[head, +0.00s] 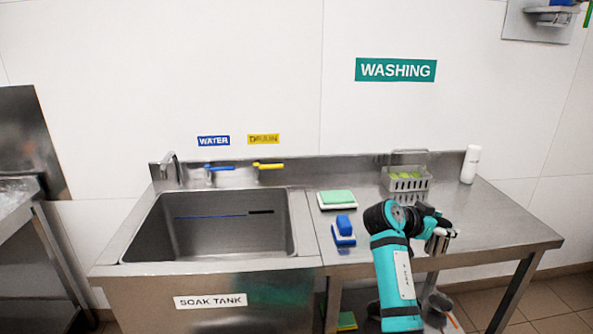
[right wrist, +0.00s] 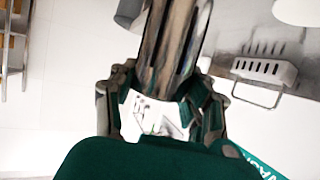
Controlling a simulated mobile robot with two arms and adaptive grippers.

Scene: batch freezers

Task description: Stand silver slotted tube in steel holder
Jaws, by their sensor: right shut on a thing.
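My right gripper (head: 440,240) is over the front right part of the steel counter, shut on the silver slotted tube. The shiny tube (right wrist: 172,40) shows in the right wrist view, running up from between the fingers; its far end is cut off by the frame edge. In the head view the tube is small and its slots are hard to make out. A grey slotted basket (head: 405,185) with green contents stands behind the gripper, and also shows in the right wrist view (right wrist: 264,69). I cannot tell whether it is the steel holder. My left gripper is out of view.
A white bottle (head: 469,165) stands at the counter's back right. A green-topped pad (head: 337,199) and a blue brush (head: 343,231) lie left of my arm, beside the soak tank (head: 215,230). A steel wall bracket (head: 540,22) is at top right. The counter's right part is clear.

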